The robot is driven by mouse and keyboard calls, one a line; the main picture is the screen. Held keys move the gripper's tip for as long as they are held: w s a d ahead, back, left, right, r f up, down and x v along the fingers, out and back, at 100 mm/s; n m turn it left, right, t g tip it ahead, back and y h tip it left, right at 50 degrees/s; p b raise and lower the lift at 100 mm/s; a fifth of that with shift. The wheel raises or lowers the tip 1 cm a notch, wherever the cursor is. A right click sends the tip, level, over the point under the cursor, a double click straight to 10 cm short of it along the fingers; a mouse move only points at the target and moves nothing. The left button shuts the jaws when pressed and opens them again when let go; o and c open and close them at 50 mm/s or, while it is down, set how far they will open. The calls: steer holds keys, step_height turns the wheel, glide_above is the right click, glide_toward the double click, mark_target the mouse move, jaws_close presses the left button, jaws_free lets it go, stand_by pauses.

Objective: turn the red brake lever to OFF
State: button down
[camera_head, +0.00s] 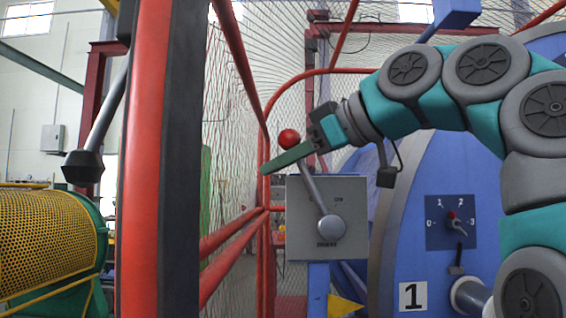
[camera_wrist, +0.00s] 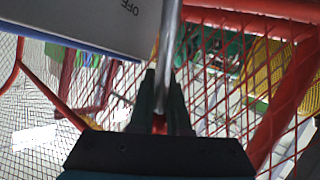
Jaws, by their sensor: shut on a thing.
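The brake lever is a grey rod (camera_head: 312,188) with a red ball knob (camera_head: 289,139). It rises from a round hub (camera_head: 330,228) on a grey panel (camera_head: 355,250) and tilts up to the left. My gripper (camera_head: 298,154) comes from the right and is shut on the lever just below the knob. In the wrist view the rod (camera_wrist: 170,45) runs down between my fingers (camera_wrist: 162,105), and a bit of red shows between them. The panel (camera_wrist: 85,20) there bears the word OFF near the rod. The small label above the hub in the head view is hard to read.
A red and black post (camera_head: 148,160) stands close at the left. Red rails and wire mesh (camera_head: 235,150) lie behind the panel. A blue machine housing (camera_head: 430,170) with a rotary switch (camera_head: 455,220) is at the right. A yellow perforated guard (camera_head: 45,240) is far left.

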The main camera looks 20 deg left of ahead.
steer(key=shift+a, duration=0.1)
steer(key=c, duration=0.9)
jaws_free()
steer(key=p+v, duration=0.1)
steer(key=v, duration=0.6)
steer(key=shift+s+d+r, duration=0.15)
steer(key=shift+d, duration=0.15)
steer(key=shift+d, duration=0.1)
